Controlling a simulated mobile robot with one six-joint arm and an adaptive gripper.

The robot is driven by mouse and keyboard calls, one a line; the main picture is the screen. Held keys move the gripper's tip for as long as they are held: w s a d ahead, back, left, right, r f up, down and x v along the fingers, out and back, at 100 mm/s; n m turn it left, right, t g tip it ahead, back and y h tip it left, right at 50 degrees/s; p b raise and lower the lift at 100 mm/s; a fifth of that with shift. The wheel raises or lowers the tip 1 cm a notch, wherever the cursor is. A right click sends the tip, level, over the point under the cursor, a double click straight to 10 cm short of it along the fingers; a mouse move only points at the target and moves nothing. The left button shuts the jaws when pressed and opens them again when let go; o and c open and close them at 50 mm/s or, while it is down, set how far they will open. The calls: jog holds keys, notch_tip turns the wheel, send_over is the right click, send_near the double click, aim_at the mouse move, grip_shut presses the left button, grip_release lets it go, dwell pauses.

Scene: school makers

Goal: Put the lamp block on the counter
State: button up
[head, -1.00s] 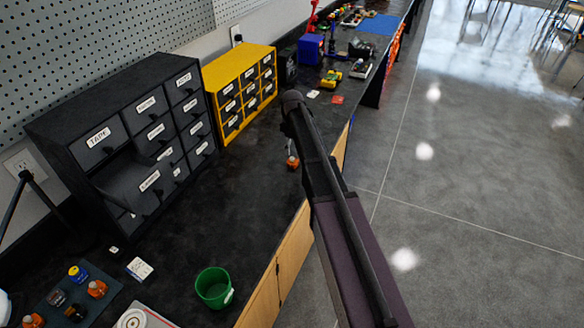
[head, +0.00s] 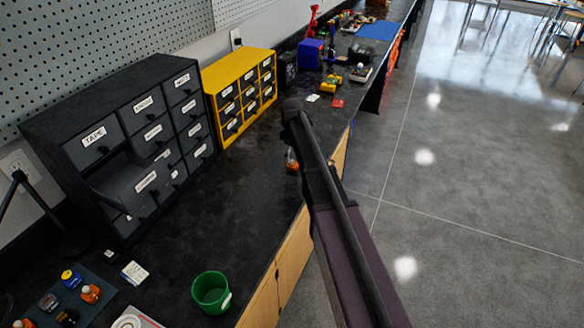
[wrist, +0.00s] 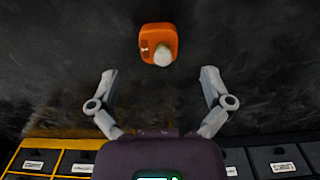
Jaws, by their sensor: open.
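An orange block with a white bulb-like knob, which looks like the lamp block (wrist: 158,42), rests on the dark counter (wrist: 60,60). In the head view the orange block (head: 291,164) shows near the counter's front edge, partly hidden behind my arm. My gripper (wrist: 158,85) is open and empty in the wrist view. Its two fingers are spread, and the block lies beyond the tips, roughly centred between them and apart from them. In the head view the gripper's fingers are hidden by my arm.
A black drawer cabinet (head: 100,145) with a pulled-out drawer (head: 139,184) and a yellow drawer cabinet (head: 238,66) stand against the wall. A green cup (head: 211,292) and a mat (head: 105,318) with several small blocks are near. Counter around the orange block is mostly clear.

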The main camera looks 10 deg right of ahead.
aim_at(292, 163)
jog(key=shift+w+f+b, duration=0.1)
jog(key=shift+f+b, duration=2)
jog(key=shift+f, duration=0.2)
jog(key=c, duration=1.2)
jog(key=shift+c, duration=0.2)
jog(key=shift+r, duration=0.15)
notch_tip(292, 163, up, 3)
jog(key=p, duration=0.3)
jog(key=shift+r+p, duration=0.2)
jog(key=shift+p, duration=0.15)
jog(key=s, duration=0.5)
jog(key=s+r+p, duration=0.1)
jog(key=s, duration=1)
jog(key=shift+d+r, duration=0.15)
jog(key=shift+d, duration=0.1)
